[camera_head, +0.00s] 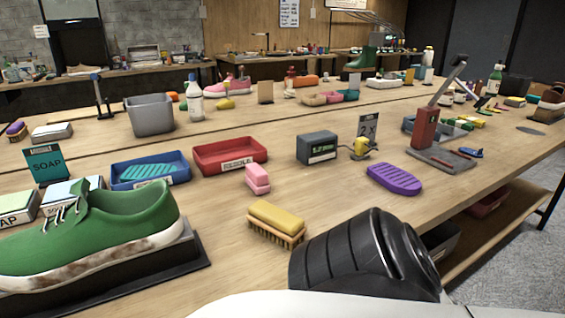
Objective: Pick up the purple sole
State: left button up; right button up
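The purple sole (394,179) lies flat on the wooden table (340,210), right of the picture's middle, with raised ridges across its top. It is in full view and nothing touches it from above. A black and white part of my own arm fills the lower middle and right of the view, nearer than the sole and apart from it in the picture. No fingertips of either gripper show in this view.
A yellow-topped brush (276,222) and a pink block (257,179) lie left of the sole. A grey timer box (317,147) stands behind it. A red lever press (428,135) stands behind right. A green sneaker (95,232) sits on a black stand at left.

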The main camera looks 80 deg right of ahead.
aim_at(397, 180)
jog(key=k, duration=1.55)
jog(key=z, duration=0.25)
